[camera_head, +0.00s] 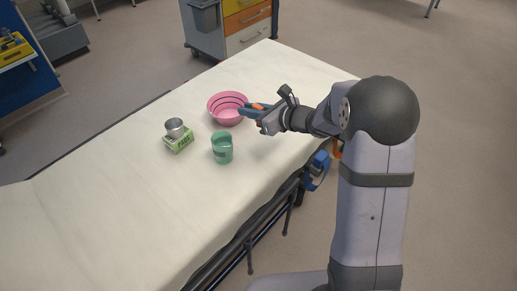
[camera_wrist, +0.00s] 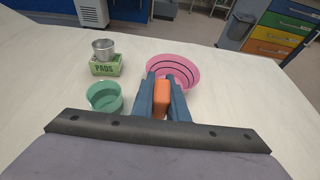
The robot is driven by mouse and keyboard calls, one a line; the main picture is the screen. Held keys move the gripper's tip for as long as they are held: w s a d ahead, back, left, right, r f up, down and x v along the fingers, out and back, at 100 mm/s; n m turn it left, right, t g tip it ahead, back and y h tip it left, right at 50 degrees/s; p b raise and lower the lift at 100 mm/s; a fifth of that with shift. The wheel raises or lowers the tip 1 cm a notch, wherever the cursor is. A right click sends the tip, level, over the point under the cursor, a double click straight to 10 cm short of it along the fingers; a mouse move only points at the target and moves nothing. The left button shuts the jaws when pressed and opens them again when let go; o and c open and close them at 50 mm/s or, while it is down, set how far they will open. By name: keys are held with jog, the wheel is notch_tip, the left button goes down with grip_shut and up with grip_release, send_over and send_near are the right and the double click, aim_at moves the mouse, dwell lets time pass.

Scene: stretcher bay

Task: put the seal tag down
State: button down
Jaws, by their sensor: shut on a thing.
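The seal tag (camera_wrist: 161,99) is a small orange block between the blue fingers of my gripper (camera_wrist: 161,92) in the wrist view. My gripper is shut on it. In the head view my gripper (camera_head: 250,112) is at the right edge of the pink bowl (camera_head: 228,119), and a bit of the orange tag (camera_head: 258,106) shows at the fingers. In the wrist view the pink bowl (camera_wrist: 186,68) lies beyond the fingertips, which overlap its near edge. I cannot tell how high the tag is above the sheet.
A green cup (camera_head: 222,150) stands near the bowl. A metal cup (camera_head: 174,127) sits on a green pads box (camera_head: 180,143) to the left. The stretcher's white sheet (camera_head: 95,200) is otherwise clear. A drawer cart (camera_head: 250,42) stands behind the stretcher.

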jog(key=shift+f+b, duration=0.35)
jog(key=shift+f, duration=4.95)
jog(key=shift+f, duration=0.15)
jog(key=c, duration=1.7)
grip_release()
jog(key=shift+c, duration=0.2)
